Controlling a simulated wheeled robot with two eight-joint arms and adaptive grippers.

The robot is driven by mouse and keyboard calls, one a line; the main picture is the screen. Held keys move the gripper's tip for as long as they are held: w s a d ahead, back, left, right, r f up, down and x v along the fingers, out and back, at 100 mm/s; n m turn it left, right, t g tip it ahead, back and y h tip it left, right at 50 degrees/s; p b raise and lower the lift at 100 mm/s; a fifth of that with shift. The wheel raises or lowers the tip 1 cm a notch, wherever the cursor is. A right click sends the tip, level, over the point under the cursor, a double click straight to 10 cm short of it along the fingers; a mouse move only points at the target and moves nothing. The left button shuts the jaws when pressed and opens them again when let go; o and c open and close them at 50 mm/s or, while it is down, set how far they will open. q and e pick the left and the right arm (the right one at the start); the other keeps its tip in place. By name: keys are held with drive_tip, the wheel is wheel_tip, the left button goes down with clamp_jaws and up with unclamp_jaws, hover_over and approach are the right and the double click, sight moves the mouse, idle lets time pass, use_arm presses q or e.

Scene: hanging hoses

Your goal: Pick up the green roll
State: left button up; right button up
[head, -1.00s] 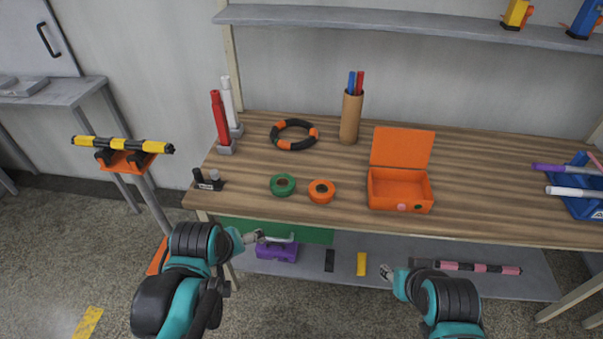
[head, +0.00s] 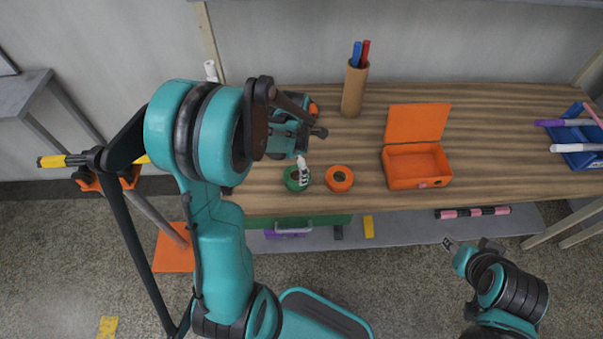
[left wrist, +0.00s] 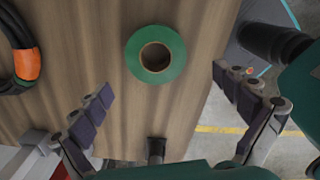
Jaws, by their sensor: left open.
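The green roll (head: 291,178) lies flat on the wooden table near its front edge, partly covered by my gripper in the head view. In the left wrist view the green roll (left wrist: 174,66) shows whole, with its round hole facing the camera. My left gripper (head: 303,172) is over the roll from above. In the left wrist view its fingers (left wrist: 160,92) are spread wide on both sides, empty and apart from the roll. My right gripper (head: 448,243) is off the table's front edge at the lower right, too small to tell its state.
An orange roll (head: 339,178) lies just right of the green one. An open orange box (head: 417,166) stands further right, and a brown pen holder (head: 353,90) behind. A black-and-orange ring (left wrist: 18,55) lies at the left in the wrist view. The table's middle back (head: 480,110) is clear.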

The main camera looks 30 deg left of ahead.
sight(297, 176)
use_arm(q)
drive_tip(key=f+b, duration=0.1)
drive_tip(key=f, duration=0.3)
drive_tip(key=w+f+b, duration=0.1)
drive_tip(key=f, duration=0.1)
drive_tip(key=shift+f+b, duration=0.1)
drive_tip(key=shift+b, duration=0.2)
drive_tip(key=c, duration=1.3)
